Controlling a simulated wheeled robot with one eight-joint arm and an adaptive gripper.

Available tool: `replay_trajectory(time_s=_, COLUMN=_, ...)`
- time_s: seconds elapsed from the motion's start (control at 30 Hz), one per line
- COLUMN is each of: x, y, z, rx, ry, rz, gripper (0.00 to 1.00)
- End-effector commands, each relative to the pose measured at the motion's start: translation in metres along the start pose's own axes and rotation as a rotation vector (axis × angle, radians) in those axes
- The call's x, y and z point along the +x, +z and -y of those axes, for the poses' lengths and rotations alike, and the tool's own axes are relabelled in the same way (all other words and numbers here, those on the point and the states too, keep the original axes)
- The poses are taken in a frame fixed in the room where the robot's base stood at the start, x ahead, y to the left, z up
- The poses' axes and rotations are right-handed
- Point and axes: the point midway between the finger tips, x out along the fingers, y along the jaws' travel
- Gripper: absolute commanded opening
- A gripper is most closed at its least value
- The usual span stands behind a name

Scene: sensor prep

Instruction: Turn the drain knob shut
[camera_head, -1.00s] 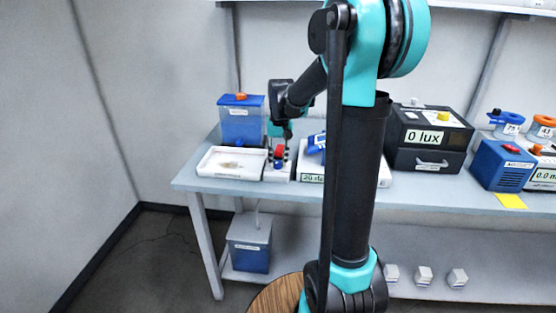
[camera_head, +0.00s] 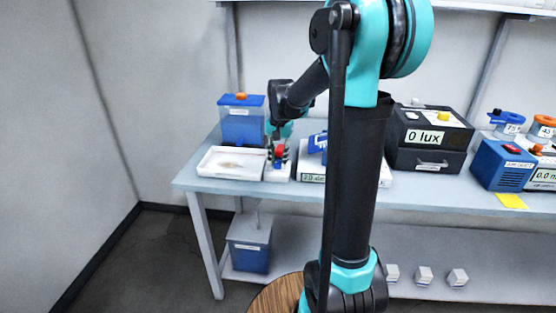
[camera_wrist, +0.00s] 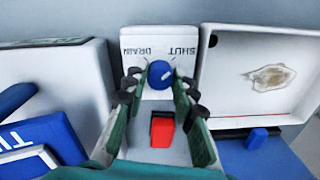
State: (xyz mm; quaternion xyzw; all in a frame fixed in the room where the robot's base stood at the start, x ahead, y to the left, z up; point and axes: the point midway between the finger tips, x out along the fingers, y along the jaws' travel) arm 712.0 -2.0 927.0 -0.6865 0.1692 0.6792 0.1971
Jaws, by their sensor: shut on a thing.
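The blue drain knob (camera_wrist: 160,73) sits on a white block (camera_wrist: 150,92), with a pale mark at its lower right in the wrist view. Upside-down lettering above it reads DRAIN on the left and SHUT on the right. My gripper (camera_wrist: 160,78) has one finger on each side of the knob and is shut on it. In the head view my gripper (camera_head: 278,152) is low at the small station left of the table's middle, and the knob is mostly hidden there. A red piece (camera_wrist: 162,130) lies between the fingers' bases, nearer the wrist.
A white tray (camera_wrist: 226,80) with a brown patch stands close on the right in the wrist view. A white device with a blue object (camera_wrist: 40,145) is close on the left. A blue tank (camera_head: 241,125) stands behind the tray.

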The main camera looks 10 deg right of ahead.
Motion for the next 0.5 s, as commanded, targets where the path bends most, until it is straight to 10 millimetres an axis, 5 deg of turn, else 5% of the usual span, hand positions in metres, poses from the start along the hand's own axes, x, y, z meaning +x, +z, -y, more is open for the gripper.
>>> replay_trajectory(time_s=0.23, x=-0.0003, y=-0.0005, z=0.0000, rx=0.000, ry=0.000, rz=-0.001, gripper=0.00)
replay_trajectory(time_s=0.27, x=-0.0003, y=-0.0006, z=0.0000, rx=0.000, ry=0.000, rz=-0.001, gripper=0.30)
replay_trajectory(time_s=0.4, x=-0.0002, y=-0.0004, z=0.0000, rx=0.000, ry=0.000, rz=-0.001, gripper=0.47)
replay_trajectory(time_s=0.5, x=-0.0001, y=-0.0003, z=0.0000, rx=0.000, ry=0.000, rz=0.000, gripper=0.47)
